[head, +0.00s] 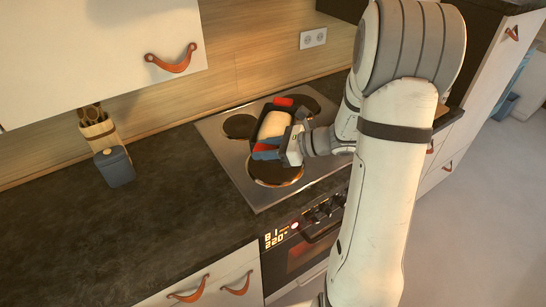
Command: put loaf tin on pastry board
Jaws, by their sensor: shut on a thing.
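The loaf tin (257,131) is dark, with red ends and a pale loaf inside. It is over the hob at the back of the counter; I cannot tell whether it touches the hob. My gripper (272,149) is at the near end of the tin and shut on it. The gripper's fingers are small and partly merge with the tin's end. I cannot make out a pastry board; my arm covers part of the counter on the right, where a small brown patch (441,110) shows beside it.
The steel hob (234,165) has several dark round plates. An oven (296,250) with lit digits is below it. A blue-grey container (115,167) and a wooden utensil holder (98,131) stand at the left. The dark counter (100,235) is clear at front left.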

